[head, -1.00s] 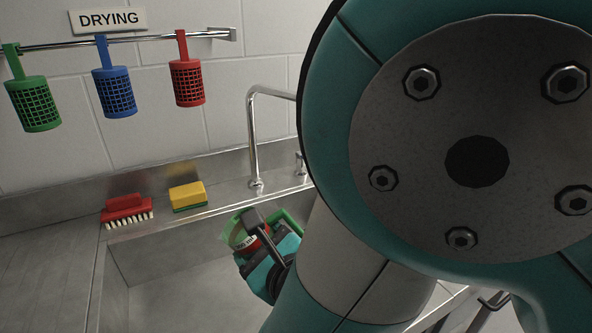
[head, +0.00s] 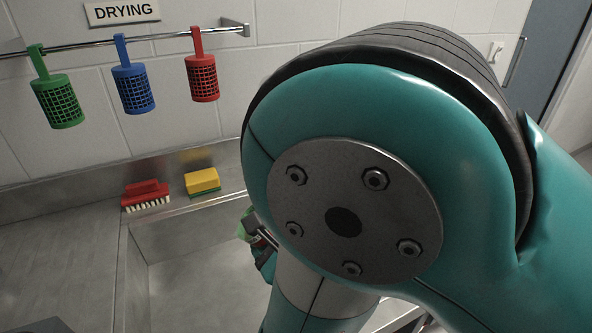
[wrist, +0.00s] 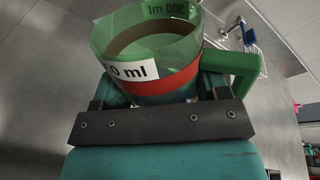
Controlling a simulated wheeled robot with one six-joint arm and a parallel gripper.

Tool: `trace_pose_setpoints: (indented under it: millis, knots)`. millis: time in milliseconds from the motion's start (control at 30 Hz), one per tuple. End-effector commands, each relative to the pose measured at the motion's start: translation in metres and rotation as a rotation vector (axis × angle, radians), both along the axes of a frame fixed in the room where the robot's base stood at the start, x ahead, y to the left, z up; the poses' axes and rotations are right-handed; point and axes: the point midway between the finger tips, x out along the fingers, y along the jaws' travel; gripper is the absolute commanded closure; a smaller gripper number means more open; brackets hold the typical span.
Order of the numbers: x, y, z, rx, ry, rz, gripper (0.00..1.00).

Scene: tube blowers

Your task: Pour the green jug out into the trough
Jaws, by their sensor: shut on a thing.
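The green jug (wrist: 110,42) is see-through, with a red band, white "ml" labels and a green handle (wrist: 243,68) on its right in the wrist view. My gripper (wrist: 160,88) is shut on the jug, one finger on each side of its body. In the head view only a green sliver of the jug (head: 241,232) shows beside my gripper (head: 262,250), behind my arm. They are over the right part of the steel trough (head: 185,285). A brownish band shows inside the jug; I cannot tell how full it is or its exact tilt.
A red brush (head: 146,190) and a yellow sponge (head: 202,180) lie on the ledge behind the trough. Green (head: 60,103), blue (head: 134,90) and red (head: 203,78) mesh cups hang from the rail. My arm hides the tap and the right side.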

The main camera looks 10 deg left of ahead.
Motion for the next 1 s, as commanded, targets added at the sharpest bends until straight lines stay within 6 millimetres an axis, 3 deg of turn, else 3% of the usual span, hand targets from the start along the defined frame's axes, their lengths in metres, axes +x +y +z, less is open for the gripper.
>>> trace_pose_setpoints:
  millis: [1000]
  knots:
    - [0.0002,-0.0002,-0.0022,-0.183,-0.055,0.000,0.65]
